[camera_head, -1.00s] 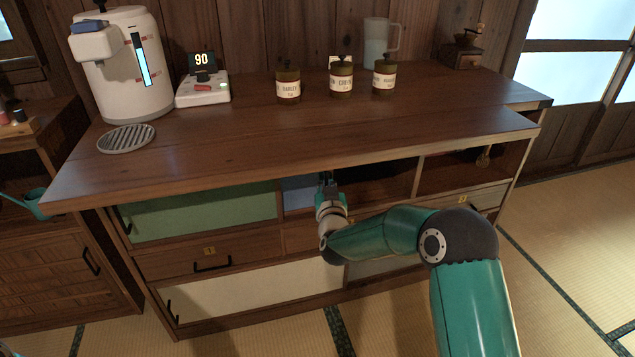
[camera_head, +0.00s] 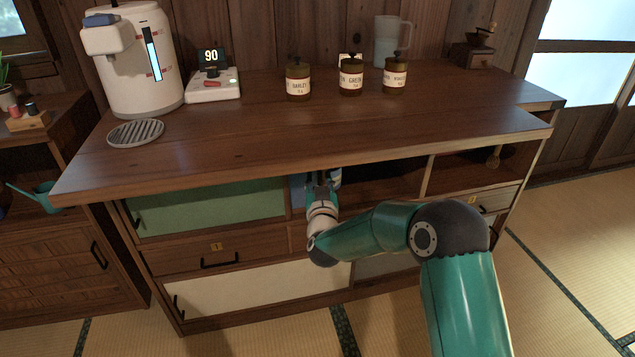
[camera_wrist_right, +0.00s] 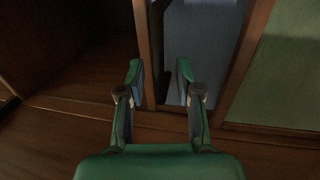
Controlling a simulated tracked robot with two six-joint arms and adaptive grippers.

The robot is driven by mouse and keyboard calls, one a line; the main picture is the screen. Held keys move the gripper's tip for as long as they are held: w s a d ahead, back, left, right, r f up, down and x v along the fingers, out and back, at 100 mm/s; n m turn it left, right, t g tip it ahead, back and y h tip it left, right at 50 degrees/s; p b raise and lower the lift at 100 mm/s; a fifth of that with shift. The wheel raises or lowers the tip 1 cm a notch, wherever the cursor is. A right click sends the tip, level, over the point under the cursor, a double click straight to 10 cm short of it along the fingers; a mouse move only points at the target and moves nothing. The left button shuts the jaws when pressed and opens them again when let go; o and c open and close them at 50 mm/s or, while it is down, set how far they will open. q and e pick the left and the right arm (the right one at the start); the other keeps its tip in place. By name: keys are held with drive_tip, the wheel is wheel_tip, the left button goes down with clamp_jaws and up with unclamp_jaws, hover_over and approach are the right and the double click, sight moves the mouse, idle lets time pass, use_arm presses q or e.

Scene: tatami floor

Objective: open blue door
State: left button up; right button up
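The blue door (camera_head: 297,188) is a sliding panel in the upper row of the cabinet, just right of the green door (camera_head: 210,207). My right gripper (camera_head: 322,180) is in front of it and hides much of it. In the right wrist view the blue door (camera_wrist_right: 205,45) fills the upper middle, with a wooden edge strip (camera_wrist_right: 149,55) along its left side. My right gripper (camera_wrist_right: 160,72) is open there, its two fingers on either side of that strip. I cannot tell whether they touch it. My left gripper is not in view.
An open dark compartment (camera_head: 380,188) lies right of the blue door. The countertop (camera_head: 300,130) overhangs the doors and holds a water dispenser (camera_head: 140,65) and several jars and devices. Drawers with black handles sit below. The tatami floor at right is clear.

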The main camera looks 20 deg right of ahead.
drive_tip(key=v, duration=1.2)
idle(0.3)
drive_tip(key=s+f+n+g+y, duration=0.1)
drive_tip(key=s+f+g+y, duration=0.3)
drive_tip(key=f, duration=0.8)
drive_tip(key=s+f+n+g, duration=0.1)
drive_tip(key=s+f+g, duration=0.3)
drive_tip(key=f, duration=0.8)
drive_tip(key=s+a+f+g+y, duration=0.2)
drive_tip(key=s+a+f+g, duration=0.15)
drive_tip(key=s, duration=0.35)
drive_tip(key=s+a+f+g+y, duration=0.2)
drive_tip(key=s+a+f, duration=0.15)
drive_tip(key=s, duration=0.45)
drive_tip(key=s+a+f+g+y, duration=0.2)
drive_tip(key=s+a+g, duration=0.15)
drive_tip(key=s, duration=0.35)
wheel_tip(320, 180, up, 32)
drive_tip(key=p, duration=3.3)
drive_tip(key=shift+s+r, duration=0.2)
drive_tip(key=shift+r, duration=0.05)
